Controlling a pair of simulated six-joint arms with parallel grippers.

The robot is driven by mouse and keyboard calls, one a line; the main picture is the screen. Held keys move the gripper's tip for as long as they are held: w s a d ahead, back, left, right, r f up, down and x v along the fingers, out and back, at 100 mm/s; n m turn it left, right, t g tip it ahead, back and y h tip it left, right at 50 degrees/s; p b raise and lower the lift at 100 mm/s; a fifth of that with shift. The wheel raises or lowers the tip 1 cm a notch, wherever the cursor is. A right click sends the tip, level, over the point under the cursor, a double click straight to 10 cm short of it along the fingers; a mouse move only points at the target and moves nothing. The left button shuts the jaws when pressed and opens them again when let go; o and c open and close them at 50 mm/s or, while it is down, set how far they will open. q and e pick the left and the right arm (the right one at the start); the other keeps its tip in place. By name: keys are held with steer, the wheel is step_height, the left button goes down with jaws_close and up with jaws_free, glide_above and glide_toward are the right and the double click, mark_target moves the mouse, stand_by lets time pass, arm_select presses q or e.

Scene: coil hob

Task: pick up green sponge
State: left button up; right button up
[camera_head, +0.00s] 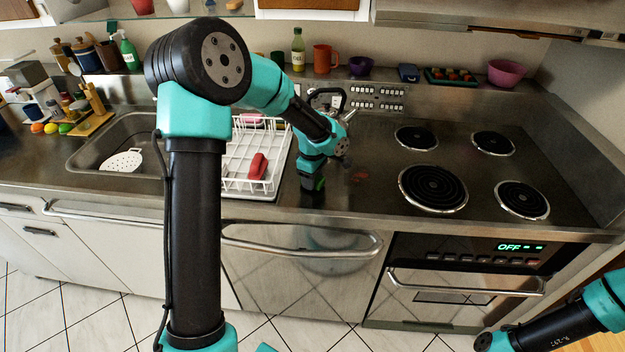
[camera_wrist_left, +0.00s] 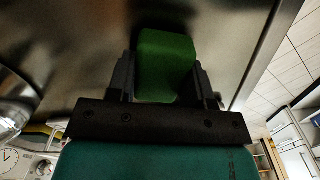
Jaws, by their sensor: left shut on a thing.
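The green sponge (camera_wrist_left: 165,62) is a block between the two dark fingers of my left gripper (camera_wrist_left: 163,78) in the left wrist view. The fingers are shut on its sides, and its outer end stays exposed. In the head view my left gripper (camera_head: 314,187) is over the front of the steel counter, right of the dish rack. Only a small green part of the sponge (camera_head: 320,183) shows there, mostly hidden by the gripper. I cannot tell whether the sponge touches the counter. My right arm shows at the lower right, but its gripper is not in view.
A white dish rack (camera_head: 238,175) with a red item (camera_head: 258,166) stands just left of my left gripper. The hob with black coils (camera_head: 433,187) lies to the right. A sink (camera_head: 105,145) is at the left.

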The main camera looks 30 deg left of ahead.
arm_select(q)
step_height(320, 180, up, 3)
steer(key=shift+f, duration=0.2)
steer(key=shift+s+d+r, duration=0.15)
steer(key=shift+s+r, duration=0.05)
steer(key=shift+r, duration=0.05)
steer(key=s+d+r, duration=0.1)
steer(key=s+d, duration=0.7)
steer(key=s, duration=0.5)
steer(key=shift+r, duration=0.2)
steer(key=shift+s, duration=0.1)
